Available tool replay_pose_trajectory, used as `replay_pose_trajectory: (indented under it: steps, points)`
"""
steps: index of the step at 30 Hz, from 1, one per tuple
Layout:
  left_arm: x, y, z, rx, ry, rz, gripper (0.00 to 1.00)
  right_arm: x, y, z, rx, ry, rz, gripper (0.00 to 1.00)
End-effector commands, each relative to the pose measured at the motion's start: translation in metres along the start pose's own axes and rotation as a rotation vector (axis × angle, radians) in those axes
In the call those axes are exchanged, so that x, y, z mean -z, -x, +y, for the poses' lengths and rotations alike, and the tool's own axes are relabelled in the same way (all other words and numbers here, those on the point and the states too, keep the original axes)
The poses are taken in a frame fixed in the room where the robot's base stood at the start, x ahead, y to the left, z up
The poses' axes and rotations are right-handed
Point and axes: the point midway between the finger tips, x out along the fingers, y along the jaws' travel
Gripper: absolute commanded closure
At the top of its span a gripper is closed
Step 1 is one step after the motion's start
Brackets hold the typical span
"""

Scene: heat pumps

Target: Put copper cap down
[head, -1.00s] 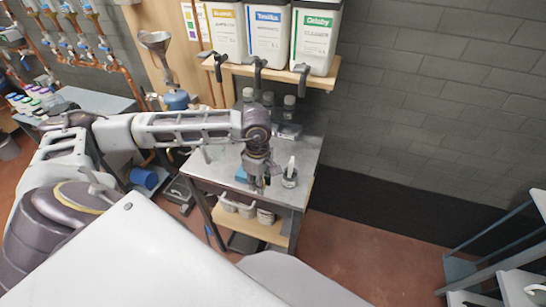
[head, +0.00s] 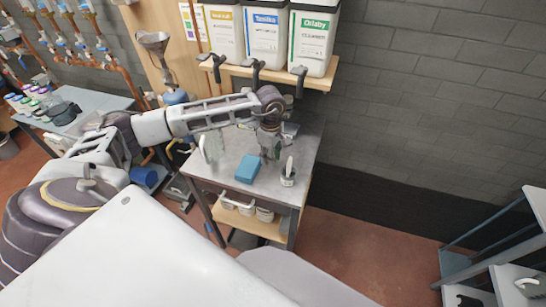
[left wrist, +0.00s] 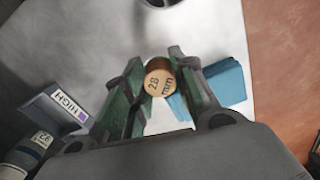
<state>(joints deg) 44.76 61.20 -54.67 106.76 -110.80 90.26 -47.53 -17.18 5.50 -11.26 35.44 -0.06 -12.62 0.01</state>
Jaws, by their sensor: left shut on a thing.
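The copper cap (left wrist: 159,79) is a small round copper-brown piece marked "28 mm" in the left wrist view. My left gripper (left wrist: 158,88) is shut on it, with green-lined fingers at either side of the cap. In the head view the left gripper (head: 270,158) points down over the metal worktable (head: 218,170); the cap cannot be made out there. A blue block or sponge (head: 248,169) lies on the table beside the gripper, and it shows behind the right finger in the left wrist view (left wrist: 224,84). I cannot tell whether the cap touches the table.
A small container with a white-handled item (head: 288,176) stands right of the gripper. A box marked "HIGH" (left wrist: 65,108) is at the left in the wrist view. Large jugs (head: 314,40) stand on a wooden shelf above. White bins (head: 245,208) sit below. The front left tabletop looks clear.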

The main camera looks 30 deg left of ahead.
Motion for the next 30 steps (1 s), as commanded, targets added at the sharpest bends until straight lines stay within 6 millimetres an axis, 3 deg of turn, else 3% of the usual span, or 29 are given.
replay_pose_trajectory:
  steps: [7,13,20,30]
  points:
    - [0.003,0.001,0.021,-0.001,0.001,0.0,1.0,0.008,0.004,-0.011,0.012,-0.003,0.01,0.6]
    - [0.004,0.0,0.024,0.0,0.0,0.0,1.0,0.01,0.004,-0.02,0.021,-0.005,0.012,0.6]
    - [0.004,0.0,0.023,-0.001,0.0,0.0,1.0,0.008,0.005,-0.018,0.018,-0.004,0.01,0.6]
    - [0.004,-0.027,0.023,0.001,0.001,0.0,1.0,0.003,0.013,-0.007,0.008,-0.001,0.003,0.6]
